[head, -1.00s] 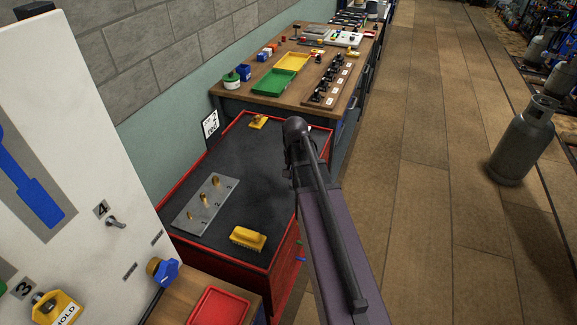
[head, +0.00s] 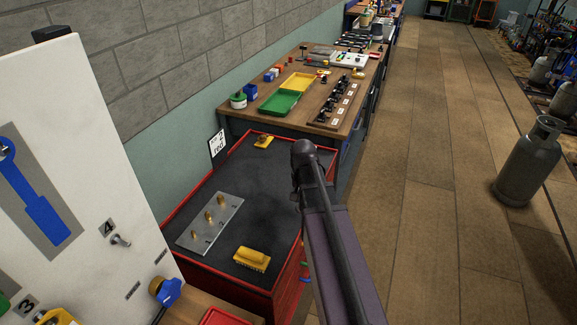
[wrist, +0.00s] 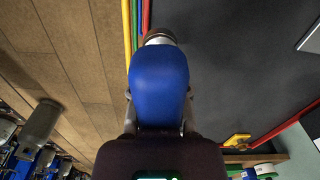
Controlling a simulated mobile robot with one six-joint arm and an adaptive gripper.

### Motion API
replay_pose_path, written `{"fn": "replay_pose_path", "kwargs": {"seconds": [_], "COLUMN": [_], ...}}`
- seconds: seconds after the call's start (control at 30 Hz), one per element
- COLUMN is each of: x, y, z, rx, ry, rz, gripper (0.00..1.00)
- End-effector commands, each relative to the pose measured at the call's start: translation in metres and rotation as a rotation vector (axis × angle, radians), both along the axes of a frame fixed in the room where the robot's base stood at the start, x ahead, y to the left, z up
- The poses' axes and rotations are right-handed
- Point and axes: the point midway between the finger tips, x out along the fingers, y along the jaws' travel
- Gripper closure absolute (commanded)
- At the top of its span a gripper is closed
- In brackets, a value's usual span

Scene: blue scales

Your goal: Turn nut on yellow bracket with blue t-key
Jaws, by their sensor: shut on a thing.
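My gripper (wrist: 160,104) is shut on a thick blue piece, which I take to be the blue t-key (wrist: 160,80). A round metal end shows beyond the blue part in the wrist view. In the head view my arm hides the gripper and the key. The yellow bracket (head: 263,143) lies at the far end of the black-topped red cart, with a brownish nut on it. It seems to show in the wrist view too (wrist: 238,140), low and right of the key, clearly apart from it. The nut's details are too small to tell.
A white board (head: 100,150) stands at left. A workbench (head: 300,112) with trays stands behind. A gas cylinder (head: 527,165) stands on the open floor at right.

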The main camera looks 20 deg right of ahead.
Motion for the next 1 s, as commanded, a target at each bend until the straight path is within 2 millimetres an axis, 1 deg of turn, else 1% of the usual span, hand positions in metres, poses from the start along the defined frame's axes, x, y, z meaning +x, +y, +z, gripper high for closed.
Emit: {"fn": "replay_pose_path", "kwargs": {"seconds": [0.17, 0.27, 0.7, 0.83, 1.0], "x": [0.000, 0.000, 0.000, 0.000, 0.000], "y": [0.000, 0.000, 0.000, 0.000, 0.000], "z": [0.015, 0.027, 0.098, 0.112, 0.121], "rx": [0.000, 0.000, 0.000, 0.000, 0.000], "ry": [0.000, 0.000, 0.000, 0.000, 0.000], "rz": [0.000, 0.000, 0.000, 0.000, 0.000], "gripper": [1.00, 1.00, 1.00, 1.00, 1.00]}}
